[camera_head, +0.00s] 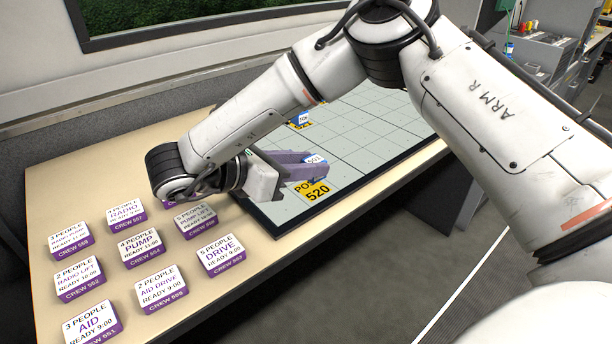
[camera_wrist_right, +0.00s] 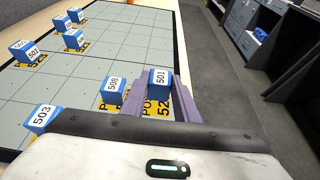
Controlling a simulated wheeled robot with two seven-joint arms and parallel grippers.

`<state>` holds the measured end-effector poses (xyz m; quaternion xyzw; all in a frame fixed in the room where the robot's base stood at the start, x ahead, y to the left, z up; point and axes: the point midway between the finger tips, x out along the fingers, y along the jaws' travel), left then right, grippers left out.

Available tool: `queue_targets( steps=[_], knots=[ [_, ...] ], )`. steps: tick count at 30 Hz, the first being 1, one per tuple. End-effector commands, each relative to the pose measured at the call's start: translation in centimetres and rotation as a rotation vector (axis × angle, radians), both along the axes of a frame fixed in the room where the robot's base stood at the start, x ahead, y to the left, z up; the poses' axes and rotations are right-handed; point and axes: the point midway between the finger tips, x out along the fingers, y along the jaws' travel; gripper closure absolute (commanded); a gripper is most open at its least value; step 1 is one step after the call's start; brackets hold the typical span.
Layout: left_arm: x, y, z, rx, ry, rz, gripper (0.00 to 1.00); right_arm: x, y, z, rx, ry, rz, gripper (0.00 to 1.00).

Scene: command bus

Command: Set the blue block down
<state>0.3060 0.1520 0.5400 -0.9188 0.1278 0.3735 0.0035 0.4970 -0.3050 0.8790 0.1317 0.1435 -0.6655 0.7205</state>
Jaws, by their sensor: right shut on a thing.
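In the head view the block (camera_head: 315,161) shows at the ends of the purple fingers of my right gripper (camera_head: 312,163). The block is over or beside the yellow label 520 (camera_head: 312,192) near the board's front edge. I cannot tell whether it touches the board. Another blue block marked 508 (camera_wrist_right: 113,90) stands just left of the fingers in the wrist view. My left gripper is not in view.
The gridded grey board (camera_head: 373,133) lies on a beige table (camera_head: 110,160). Several white and purple crew cards (camera_head: 139,245) are on the table at the left. Other blue blocks, such as 503 (camera_wrist_right: 42,118), stand on the board. Its middle squares are clear.

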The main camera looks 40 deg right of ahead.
Motion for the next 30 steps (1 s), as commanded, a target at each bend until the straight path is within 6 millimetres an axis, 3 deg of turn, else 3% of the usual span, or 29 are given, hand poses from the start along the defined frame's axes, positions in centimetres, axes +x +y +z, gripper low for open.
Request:
queue_targets(
  steps=[4,16,17,19,30],
  knots=[
    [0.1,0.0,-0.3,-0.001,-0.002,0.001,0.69,0.0,0.0,-2.3,0.0,0.003,-0.001,0.94],
    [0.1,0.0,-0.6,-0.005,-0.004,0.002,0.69,0.0,0.0,-3.0,0.0,0.0,0.001,0.94],
    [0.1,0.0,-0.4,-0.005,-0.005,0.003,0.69,0.0,0.0,-2.8,0.0,0.0,0.001,0.68],
    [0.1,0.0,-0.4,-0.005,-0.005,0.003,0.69,0.0,0.0,-2.8,0.0,0.0,0.001,0.56],
    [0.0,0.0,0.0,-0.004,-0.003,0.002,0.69,0.0,0.0,-2.3,0.0,0.0,0.001,0.54]
  ],
)
